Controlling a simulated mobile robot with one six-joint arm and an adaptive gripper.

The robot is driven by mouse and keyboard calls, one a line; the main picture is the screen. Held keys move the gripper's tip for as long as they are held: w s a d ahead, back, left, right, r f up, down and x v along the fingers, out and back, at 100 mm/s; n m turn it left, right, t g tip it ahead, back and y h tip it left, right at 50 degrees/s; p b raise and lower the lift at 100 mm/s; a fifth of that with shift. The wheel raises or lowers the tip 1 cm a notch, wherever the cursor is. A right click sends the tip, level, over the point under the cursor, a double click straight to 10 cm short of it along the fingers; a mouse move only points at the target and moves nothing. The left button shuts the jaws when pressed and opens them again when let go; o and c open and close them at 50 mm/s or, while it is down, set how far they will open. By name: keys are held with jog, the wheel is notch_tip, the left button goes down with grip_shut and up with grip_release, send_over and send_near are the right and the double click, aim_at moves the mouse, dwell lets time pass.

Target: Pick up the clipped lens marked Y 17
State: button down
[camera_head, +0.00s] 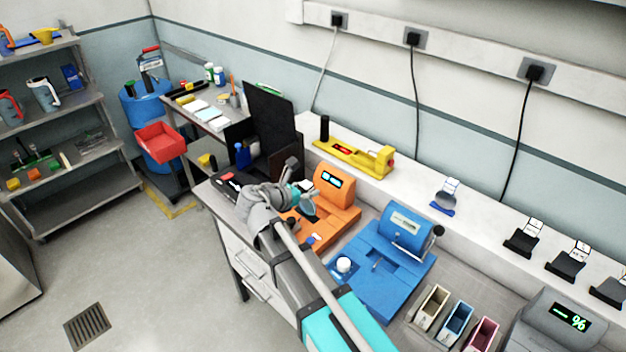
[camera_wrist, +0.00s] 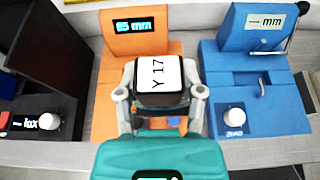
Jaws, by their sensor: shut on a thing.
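The clipped lens marked Y 17 (camera_wrist: 157,80) is between the fingers of my gripper (camera_wrist: 158,95) in the wrist view. Its white label faces the camera above a dark clip body, and the fingers close on it from both sides. The lens itself is hidden there. In the head view my gripper (camera_head: 296,188) is over the orange device (camera_head: 335,188), with a greyish round lens (camera_head: 309,206) hanging at its tip. The orange device's display reads about 65 mm in the wrist view, partly blurred.
A blue device (camera_head: 400,240) stands right of the orange one, and a dark upright panel (camera_head: 270,120) to the left. A yellow device (camera_head: 350,158) sits on the ledge behind. Another clip with a lens (camera_head: 445,197) and several black stands (camera_head: 522,240) line the ledge.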

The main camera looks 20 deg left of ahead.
jog(key=shift+s+r, duration=0.2)
jog(key=shift+s, duration=0.25)
jog(key=shift+s+r, duration=0.2)
jog(key=shift+s, duration=0.25)
